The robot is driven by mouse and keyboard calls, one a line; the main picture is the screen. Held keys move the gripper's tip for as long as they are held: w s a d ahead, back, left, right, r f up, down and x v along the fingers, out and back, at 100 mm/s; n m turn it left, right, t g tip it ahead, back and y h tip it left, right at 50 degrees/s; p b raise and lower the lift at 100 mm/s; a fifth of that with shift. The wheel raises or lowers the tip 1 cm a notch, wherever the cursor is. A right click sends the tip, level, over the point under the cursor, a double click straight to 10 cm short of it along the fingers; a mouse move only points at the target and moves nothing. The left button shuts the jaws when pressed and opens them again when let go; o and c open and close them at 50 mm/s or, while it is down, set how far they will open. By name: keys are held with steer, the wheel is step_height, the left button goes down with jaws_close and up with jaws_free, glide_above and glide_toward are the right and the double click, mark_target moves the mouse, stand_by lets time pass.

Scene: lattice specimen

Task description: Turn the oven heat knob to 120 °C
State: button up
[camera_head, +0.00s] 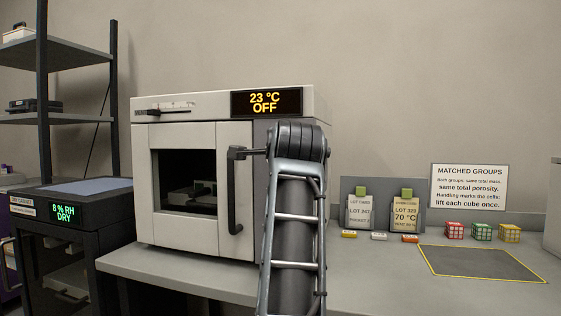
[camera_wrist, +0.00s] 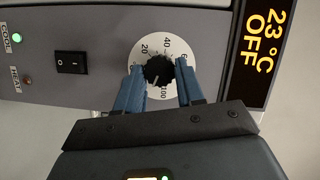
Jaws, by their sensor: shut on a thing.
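The oven (camera_head: 185,115) is a pale box on the bench, with a dark window and a door handle (camera_head: 235,190). Its display (camera_head: 267,102) reads 23 °C OFF. The black heat knob (camera_wrist: 158,71) sits on a white dial (camera_wrist: 152,43) in the wrist view; 20, 40 and 100 are readable, and other marks are partly covered. My gripper (camera_wrist: 159,66) has its two blue fingers on either side of the knob and is shut on it. The knob's pointer setting is not clear. In the head view my arm hides the knob and my gripper.
A black rocker switch (camera_wrist: 71,64), a lit green COOL lamp (camera_wrist: 16,37) and a dim HEAT lamp (camera_wrist: 14,85) are on the panel. Several small cubes (camera_head: 481,232) and a yellow-edged mat (camera_head: 480,264) are on the bench at right. A dry cabinet (camera_head: 75,235) stands at left.

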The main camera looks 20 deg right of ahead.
steer(key=m+t+b, duration=0.1)
steer(key=m, duration=0.1)
steer(key=m+b, duration=0.2)
steer(key=shift+f+t, duration=0.35)
steer(key=shift+t, duration=0.05)
steer(key=shift+m, duration=0.3)
steer(key=o, duration=1)
steer(key=shift+r, duration=0.1)
steer(key=shift+o, duration=0.2)
steer(key=v, duration=0.7)
steer(key=shift+s+a, duration=0.15)
steer(key=shift+s, duration=0.25)
